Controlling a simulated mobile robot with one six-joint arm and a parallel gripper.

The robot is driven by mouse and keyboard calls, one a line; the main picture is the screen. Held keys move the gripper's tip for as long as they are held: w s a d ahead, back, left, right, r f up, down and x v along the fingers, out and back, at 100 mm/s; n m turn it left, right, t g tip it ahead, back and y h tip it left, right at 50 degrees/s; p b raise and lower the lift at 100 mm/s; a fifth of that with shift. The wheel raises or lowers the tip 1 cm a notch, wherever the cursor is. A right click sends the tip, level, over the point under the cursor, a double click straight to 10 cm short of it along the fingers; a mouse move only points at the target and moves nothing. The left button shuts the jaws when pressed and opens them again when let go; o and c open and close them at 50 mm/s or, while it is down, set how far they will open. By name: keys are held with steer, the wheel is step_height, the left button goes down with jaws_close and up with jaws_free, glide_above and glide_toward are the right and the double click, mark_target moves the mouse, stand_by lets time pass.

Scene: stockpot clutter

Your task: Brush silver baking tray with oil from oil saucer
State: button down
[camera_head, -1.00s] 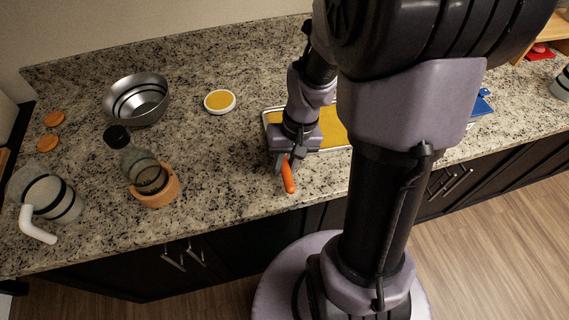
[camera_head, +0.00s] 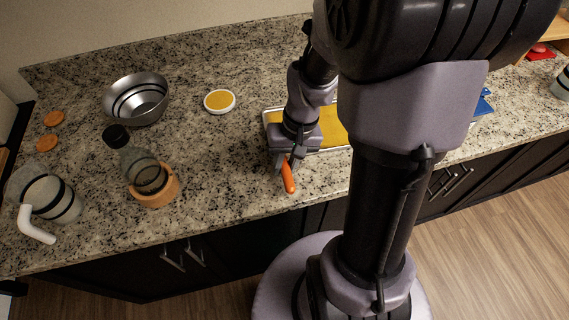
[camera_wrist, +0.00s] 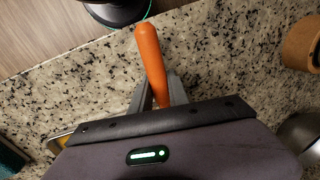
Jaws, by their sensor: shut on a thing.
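My gripper (camera_head: 286,164) is shut on an orange handle (camera_head: 289,181), at the near edge of the silver baking tray. The handle also shows in the wrist view (camera_wrist: 149,52), sticking out between the fingers; its other end is hidden behind my gripper. The silver baking tray (camera_head: 266,118) lies on the counter with a yellow-brown surface inside, partly covered by my arm. A corner of it shows in the wrist view (camera_wrist: 58,143). The oil saucer (camera_head: 219,101), a small white dish with golden oil, stands left of and behind the tray, apart from my gripper.
A blue item (camera_head: 483,105) lies at the right. Counter between the saucer and bottle is clear.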

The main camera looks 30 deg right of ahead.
stand_by(0.6)
steer(key=shift+s+d, duration=0.3)
steer(key=shift+d, duration=0.4)
steer(key=shift+s+d, duration=0.25)
steer(key=shift+d, duration=0.5)
steer(key=shift+s+d, duration=0.3)
steer(key=shift+d, duration=0.4)
stand_by(0.8)
steer(key=shift+w+a, duration=0.1)
steer(key=shift+a, duration=0.1)
steer(key=a, duration=0.1)
steer(key=w+a, duration=0.1)
steer(key=a, duration=0.2)
steer(key=shift+w+b, duration=0.25)
steer(key=shift+b, duration=0.15)
steer(key=shift+d, duration=0.1)
stand_by(2.0)
